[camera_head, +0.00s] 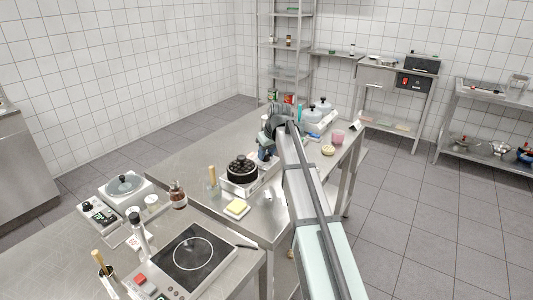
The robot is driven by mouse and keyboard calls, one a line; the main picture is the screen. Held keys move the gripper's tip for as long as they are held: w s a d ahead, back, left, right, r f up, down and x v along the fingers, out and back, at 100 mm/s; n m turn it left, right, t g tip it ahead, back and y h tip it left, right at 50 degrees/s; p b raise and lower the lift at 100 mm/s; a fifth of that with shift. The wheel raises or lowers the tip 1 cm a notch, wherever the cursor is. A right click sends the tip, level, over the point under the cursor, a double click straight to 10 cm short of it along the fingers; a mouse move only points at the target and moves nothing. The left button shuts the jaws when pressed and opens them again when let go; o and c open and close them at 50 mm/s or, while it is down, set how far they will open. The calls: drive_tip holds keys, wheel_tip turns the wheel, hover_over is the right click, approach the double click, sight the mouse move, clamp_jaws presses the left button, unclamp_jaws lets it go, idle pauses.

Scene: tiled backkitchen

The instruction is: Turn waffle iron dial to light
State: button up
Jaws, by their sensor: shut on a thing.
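The waffle iron (242,171) is a round black appliance with a knobbly top on a pale metal base. It stands on the steel table near the middle of the view. My gripper (266,158) is small in the picture, just to the right of the iron, with my arm coming in from the lower right. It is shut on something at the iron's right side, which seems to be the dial. The dial itself, its marks and its setting are too small and covered to make out.
A yellow block on a small tray (237,208) and a wooden-handled tool (212,180) stand close to the iron. An induction hob (185,262) is in front. The table's middle left is bare.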

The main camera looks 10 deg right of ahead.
drive_tip(key=o, duration=1)
drive_tip(key=v, duration=1.4)
